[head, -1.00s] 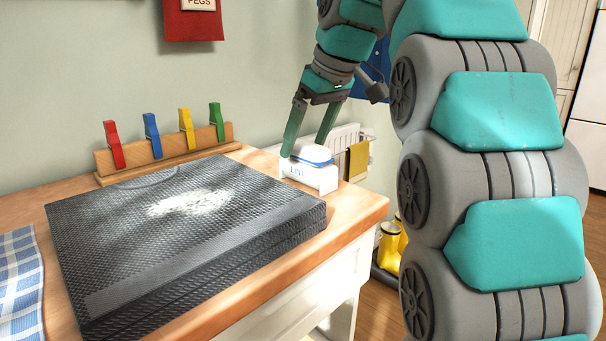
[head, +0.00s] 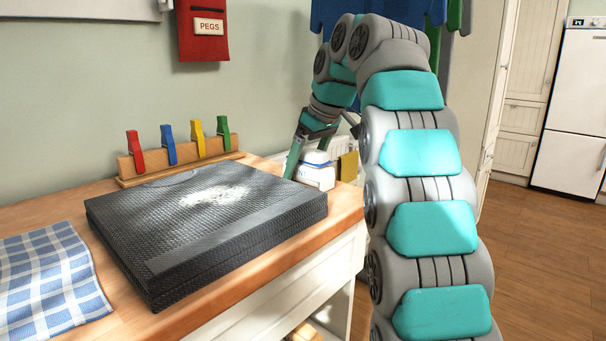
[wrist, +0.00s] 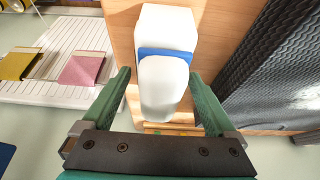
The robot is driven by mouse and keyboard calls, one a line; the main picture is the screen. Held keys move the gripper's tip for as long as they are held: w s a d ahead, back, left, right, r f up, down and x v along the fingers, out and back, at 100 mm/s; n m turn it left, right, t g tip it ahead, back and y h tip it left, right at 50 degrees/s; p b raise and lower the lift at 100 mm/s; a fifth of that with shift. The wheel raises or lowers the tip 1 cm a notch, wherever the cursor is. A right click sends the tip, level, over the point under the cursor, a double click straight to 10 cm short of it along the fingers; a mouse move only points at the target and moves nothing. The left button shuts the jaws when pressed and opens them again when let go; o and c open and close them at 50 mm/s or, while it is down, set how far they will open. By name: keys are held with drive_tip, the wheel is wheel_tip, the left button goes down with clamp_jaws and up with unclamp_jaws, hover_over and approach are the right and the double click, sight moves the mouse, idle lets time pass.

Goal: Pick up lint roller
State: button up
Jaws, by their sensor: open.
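The lint roller (head: 316,158) shows as a white rounded top with a blue band, on a white lettered base or holder (head: 315,178) at the table's far right corner. In the wrist view the white rounded part of the lint roller (wrist: 163,88) points down toward my palm, with the blue band and white block above it. My gripper (wrist: 159,76) is open, its green fingers on either side of the white part with visible gaps. My gripper (head: 308,160) is over the same corner in the head view, one finger partly hidden.
A black textured case (head: 210,230) with white residue lies just left of the lint roller. A peg rack (head: 180,165) with coloured pegs stands behind it. A checked cloth (head: 45,280) lies at left. A radiator with a yellow cloth (head: 347,167) is beyond the corner.

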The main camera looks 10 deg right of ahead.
drive_tip(key=shift+f, duration=0.15)
drive_tip(key=shift+c, duration=0.2)
clamp_jaws()
idle(0.6)
